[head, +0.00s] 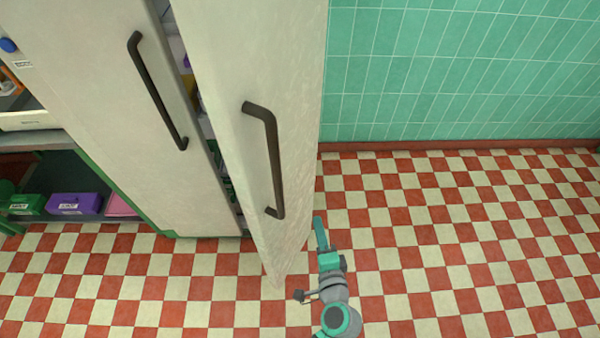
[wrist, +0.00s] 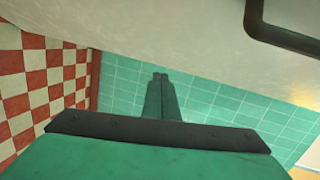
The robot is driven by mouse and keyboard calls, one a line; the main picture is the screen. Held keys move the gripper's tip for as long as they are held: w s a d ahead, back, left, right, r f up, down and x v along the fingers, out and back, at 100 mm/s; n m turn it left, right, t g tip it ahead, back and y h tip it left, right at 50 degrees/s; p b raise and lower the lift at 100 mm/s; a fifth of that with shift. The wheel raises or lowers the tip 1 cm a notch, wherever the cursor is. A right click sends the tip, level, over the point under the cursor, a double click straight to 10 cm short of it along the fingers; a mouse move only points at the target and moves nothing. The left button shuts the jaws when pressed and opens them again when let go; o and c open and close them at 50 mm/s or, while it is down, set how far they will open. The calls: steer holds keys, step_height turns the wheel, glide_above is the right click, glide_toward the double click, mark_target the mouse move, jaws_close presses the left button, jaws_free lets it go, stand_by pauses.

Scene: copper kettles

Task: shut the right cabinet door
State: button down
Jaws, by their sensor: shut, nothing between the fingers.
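The right cabinet door (head: 222,75) is pale and stands ajar, with a gap between it and the left door (head: 95,90). Its dark bar handle (head: 274,155) is on the face toward me. My gripper (head: 319,222) is shut and empty, just right of the door's lower part and below the handle. In the wrist view, the closed fingers (wrist: 160,76) point toward the green tiles. The door face (wrist: 150,25) runs across the top there, and part of the handle (wrist: 275,32) shows upper right. I cannot tell whether the fingers touch the door.
Shelf contents (head: 187,75) show in the gap. At left, an open shelf holds a purple box (head: 75,204) and a green box (head: 26,204). A green tiled wall (head: 460,70) stands behind. The red and cream checkered floor (head: 480,240) is clear at right.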

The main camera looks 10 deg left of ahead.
steer(key=w+d+r+n+g+y, duration=0.1)
steer(key=w+r+n+g+y, duration=0.1)
steer(key=r+y, duration=0.5)
steer(key=w+d+r+n+g+y, duration=0.1)
steer(key=w+r+n+g+y, duration=0.15)
steer(key=r, duration=0.85)
steer(key=s+d+r+n+g+y, duration=0.3)
steer(key=s+d+r+n+g, duration=0.45)
steer(key=r+g, duration=0.2)
steer(key=a, duration=1.4)
steer(key=shift+r+t, duration=0.3)
steer(key=shift+r, duration=0.15)
steer(key=shift+s+h, duration=0.1)
steer(key=shift+h, duration=0.15)
